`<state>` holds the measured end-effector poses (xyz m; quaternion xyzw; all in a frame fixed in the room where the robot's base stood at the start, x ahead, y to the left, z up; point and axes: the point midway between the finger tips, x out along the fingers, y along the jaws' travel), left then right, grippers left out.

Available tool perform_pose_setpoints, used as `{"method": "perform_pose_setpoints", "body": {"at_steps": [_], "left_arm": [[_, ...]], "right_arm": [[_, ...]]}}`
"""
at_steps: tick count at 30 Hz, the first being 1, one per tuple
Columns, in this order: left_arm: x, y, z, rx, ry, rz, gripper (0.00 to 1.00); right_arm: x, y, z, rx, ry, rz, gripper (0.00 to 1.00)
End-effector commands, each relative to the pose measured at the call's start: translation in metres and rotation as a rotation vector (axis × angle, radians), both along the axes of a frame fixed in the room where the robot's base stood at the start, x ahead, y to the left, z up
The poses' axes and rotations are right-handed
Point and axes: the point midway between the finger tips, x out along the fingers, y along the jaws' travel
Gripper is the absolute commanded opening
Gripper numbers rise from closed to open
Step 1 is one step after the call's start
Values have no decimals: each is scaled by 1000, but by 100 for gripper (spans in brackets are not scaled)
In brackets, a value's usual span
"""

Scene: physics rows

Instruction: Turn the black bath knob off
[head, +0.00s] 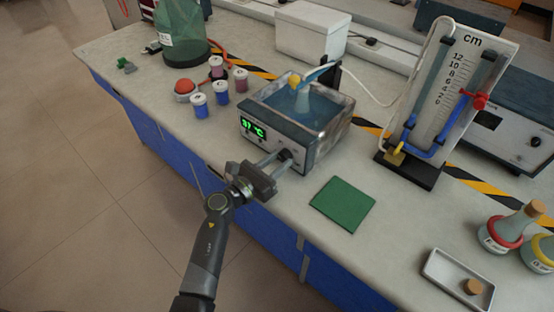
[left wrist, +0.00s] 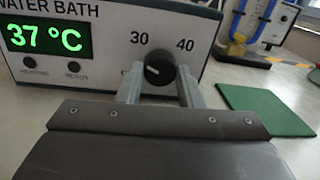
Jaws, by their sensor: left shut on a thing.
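The black bath knob (left wrist: 160,68) is on the front panel of the water bath (left wrist: 100,25). Its white pointer mark faces left, toward a label mostly hidden by a finger. The marks 30 and 40 stand above the knob. In the head view the knob (head: 285,155) is at the right of the bath's front. My left gripper (head: 274,163) is shut on the knob, with one finger on each side of it in the left wrist view (left wrist: 160,88). The green display (left wrist: 46,35) reads 37 °C. My right gripper is not in view.
A green mat (head: 342,204) lies right of the bath. A manometer board (head: 440,95) stands at the right. A white tray (head: 440,270) with a cork is at lower right.

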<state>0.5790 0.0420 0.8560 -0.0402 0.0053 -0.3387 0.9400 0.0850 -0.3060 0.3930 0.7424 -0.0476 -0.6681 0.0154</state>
Motion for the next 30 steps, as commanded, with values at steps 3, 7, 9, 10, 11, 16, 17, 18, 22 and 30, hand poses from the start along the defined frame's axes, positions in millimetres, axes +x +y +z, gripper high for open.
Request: {"method": "perform_pose_setpoints", "body": {"at_steps": [3, 7, 9, 10, 11, 16, 17, 18, 22, 30], "left_arm": [[0, 0, 1, -72, 56, 0, 10], [0, 0, 0, -143, 108, 0, 10], [0, 0, 0, -176, 132, 0, 10], [0, 0, 0, -189, 141, 0, 10], [0, 0, 0, -202, 149, 0, 10], [0, 0, -1, -253, 188, 1, 10], [0, 0, -1, -260, 192, 1, 10], [0, 0, -1, -267, 197, 1, 10], [0, 0, -2, -282, 207, 1, 10], [0, 0, -2, -284, 209, 1, 10]], "right_arm": [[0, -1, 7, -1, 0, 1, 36], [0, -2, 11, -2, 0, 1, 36], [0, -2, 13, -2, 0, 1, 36], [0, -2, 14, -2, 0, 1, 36], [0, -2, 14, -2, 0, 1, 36], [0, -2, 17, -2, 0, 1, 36], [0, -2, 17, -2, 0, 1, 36], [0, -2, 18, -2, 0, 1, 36], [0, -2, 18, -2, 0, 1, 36], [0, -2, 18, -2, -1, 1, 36]]}}
